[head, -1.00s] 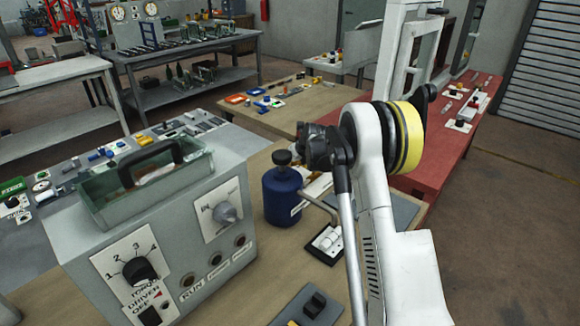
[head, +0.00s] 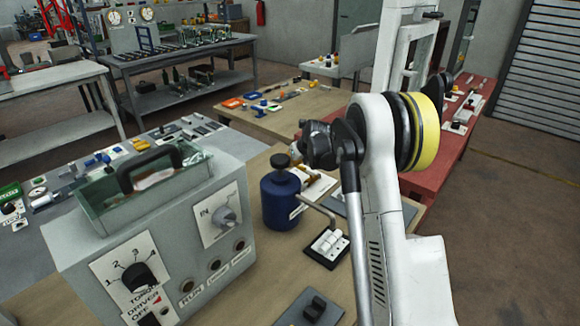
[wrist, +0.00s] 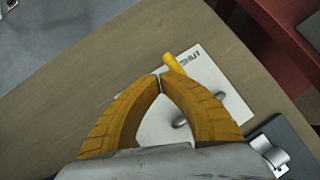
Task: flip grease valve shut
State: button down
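The grease valve shows in the wrist view as a white plate (wrist: 205,98) with dark lettering, partly covered by my fingers. A yellow handle (wrist: 174,64) sticks out at its upper left edge, just beyond and beside the right fingertip. A grey metal part of the valve shows between the fingers. My gripper (wrist: 160,82) has two yellow ribbed fingers that meet at the tips over the plate's edge, with nothing clearly held between them. Whether a finger touches the handle cannot be told. In the head view the plate (head: 318,187) is partly hidden behind the blue canister and my arm.
A blue canister (head: 281,202) with a black cap stands left of the valve plate. A grey control box (head: 150,245) stands at the near left. A white switch block (head: 327,247) lies in front. A red bench (head: 450,165) is at the right, with clear floor beyond.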

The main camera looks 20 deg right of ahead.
jog(key=v, duration=0.8)
jog(key=shift+f, duration=0.1)
